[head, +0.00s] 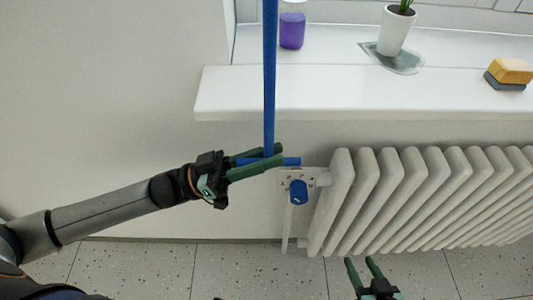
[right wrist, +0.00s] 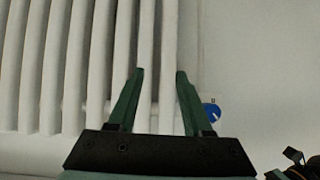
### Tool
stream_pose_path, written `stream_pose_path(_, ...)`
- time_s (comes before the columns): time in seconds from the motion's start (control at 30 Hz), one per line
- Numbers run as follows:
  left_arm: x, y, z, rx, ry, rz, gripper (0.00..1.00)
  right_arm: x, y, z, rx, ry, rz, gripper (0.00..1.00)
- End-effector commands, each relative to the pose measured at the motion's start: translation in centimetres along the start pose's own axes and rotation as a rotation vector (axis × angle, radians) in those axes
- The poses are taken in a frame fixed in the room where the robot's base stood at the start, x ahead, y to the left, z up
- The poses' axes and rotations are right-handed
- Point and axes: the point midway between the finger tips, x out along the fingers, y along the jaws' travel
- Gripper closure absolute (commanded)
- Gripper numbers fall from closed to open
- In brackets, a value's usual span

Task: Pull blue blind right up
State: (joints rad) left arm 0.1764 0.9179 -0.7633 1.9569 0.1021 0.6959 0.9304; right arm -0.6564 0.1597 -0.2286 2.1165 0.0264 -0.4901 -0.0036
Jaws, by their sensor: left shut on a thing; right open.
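A blue pull strap (head: 269,80) hangs straight down from the top edge of the head view, in front of the windowsill's left part. A short blue crossbar (head: 292,161) shows at its lower end. My left gripper (head: 277,155) comes in from the left and is shut on this lower end, its green fingers lying across it. The blind itself is out of view. My right gripper (head: 359,260) is open and empty, low in front of the radiator.
A white radiator (head: 400,200) with a blue valve knob (head: 298,191) stands right of my left gripper. The white windowsill (head: 330,90) carries a purple jar (head: 292,30), a potted plant (head: 395,35) and a yellow sponge (head: 511,70). The wall at left is clear.

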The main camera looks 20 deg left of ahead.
Motion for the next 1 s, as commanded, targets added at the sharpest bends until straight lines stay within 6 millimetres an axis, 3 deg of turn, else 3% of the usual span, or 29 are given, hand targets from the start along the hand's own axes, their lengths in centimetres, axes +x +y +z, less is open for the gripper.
stream_pose_path(0.2,0.6,-0.2,-1.9,0.002,-0.002,-0.015,1.0,-0.9,-0.2,-0.8,0.006,-0.02,-0.003,0.5)
stream_pose_path(0.43,1.7,0.3,-4.5,0.002,-0.002,-0.015,1.0,-2.0,-1.2,-0.1,0.031,-0.102,-0.024,0.5)
stream_pose_path(0.8,1.7,0.3,-4.5,0.001,-0.002,-0.016,1.0,-1.6,-1.7,0.5,0.046,-0.124,-0.029,0.5)
stream_pose_path(0.83,1.7,0.3,-4.5,0.001,-0.002,-0.016,0.73,-1.6,-1.7,0.5,0.046,-0.123,-0.029,0.5)
stream_pose_path(1.0,1.7,0.4,-4.5,0.001,-0.003,-0.013,0.54,-1.6,-1.6,0.4,0.044,-0.12,-0.027,0.5)
